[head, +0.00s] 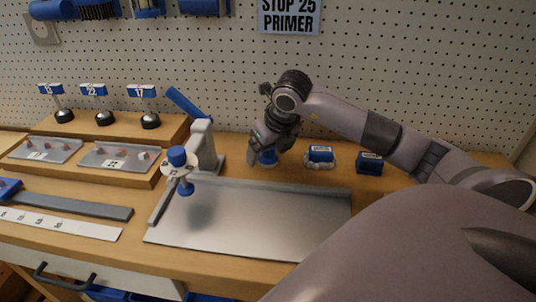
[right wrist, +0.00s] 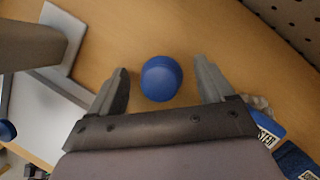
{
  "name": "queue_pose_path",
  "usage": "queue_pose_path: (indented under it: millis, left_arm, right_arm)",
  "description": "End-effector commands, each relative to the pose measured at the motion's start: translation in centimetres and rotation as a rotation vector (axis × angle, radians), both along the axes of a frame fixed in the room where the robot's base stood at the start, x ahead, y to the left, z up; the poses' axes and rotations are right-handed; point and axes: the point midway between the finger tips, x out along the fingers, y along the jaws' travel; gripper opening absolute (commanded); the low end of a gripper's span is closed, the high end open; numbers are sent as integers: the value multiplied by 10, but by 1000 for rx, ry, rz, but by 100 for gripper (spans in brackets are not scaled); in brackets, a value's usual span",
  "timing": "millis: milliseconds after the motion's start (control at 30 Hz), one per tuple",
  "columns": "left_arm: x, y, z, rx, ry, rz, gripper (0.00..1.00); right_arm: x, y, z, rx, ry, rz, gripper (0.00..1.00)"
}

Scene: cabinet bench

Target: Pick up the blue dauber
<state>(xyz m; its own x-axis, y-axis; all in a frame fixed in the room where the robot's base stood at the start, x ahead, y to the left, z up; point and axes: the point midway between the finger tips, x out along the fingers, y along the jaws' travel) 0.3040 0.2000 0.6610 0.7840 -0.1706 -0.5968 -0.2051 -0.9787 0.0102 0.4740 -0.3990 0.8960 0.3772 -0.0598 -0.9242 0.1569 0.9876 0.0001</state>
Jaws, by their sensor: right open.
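The blue dauber (head: 268,158) stands on the wooden bench behind the grey tray, partly hidden by my right gripper in the head view. In the right wrist view the dauber (right wrist: 161,78) shows from above as a round blue knob. It lies between the two fingers of my right gripper (right wrist: 165,82), slightly beyond the tips' middle, with a gap on each side. My right gripper (head: 266,154) is open and points down at the dauber. I cannot tell its exact height above the bench. My left gripper is not in view.
A grey press with a blue lever (head: 205,148) stands left of the dauber. A grey tray (head: 255,220) lies in front. A blue-labelled block on a pale base (head: 320,157) and a blue block (head: 369,162) sit to the right. The pegboard (head: 220,70) rises behind.

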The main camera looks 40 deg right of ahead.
Motion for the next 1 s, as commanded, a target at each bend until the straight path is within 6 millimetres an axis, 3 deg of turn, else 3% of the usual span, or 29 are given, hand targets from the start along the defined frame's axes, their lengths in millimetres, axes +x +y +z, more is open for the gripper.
queue_pose_path:
  millis: [233,400,433,767,1000]
  left_arm:
    - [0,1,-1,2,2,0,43]
    - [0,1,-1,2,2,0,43]
    - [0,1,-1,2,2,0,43]
    - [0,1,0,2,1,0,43]
    - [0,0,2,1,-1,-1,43]
  right_arm:
    - [1,0,-2,0,-1,0,81]
    - [1,0,-2,0,-1,0,26]
    - [1,0,-2,0,-1,0,22]
    - [1,0,1,0,-2,0,22]
    - [2,0,24,0,-6,0,22]
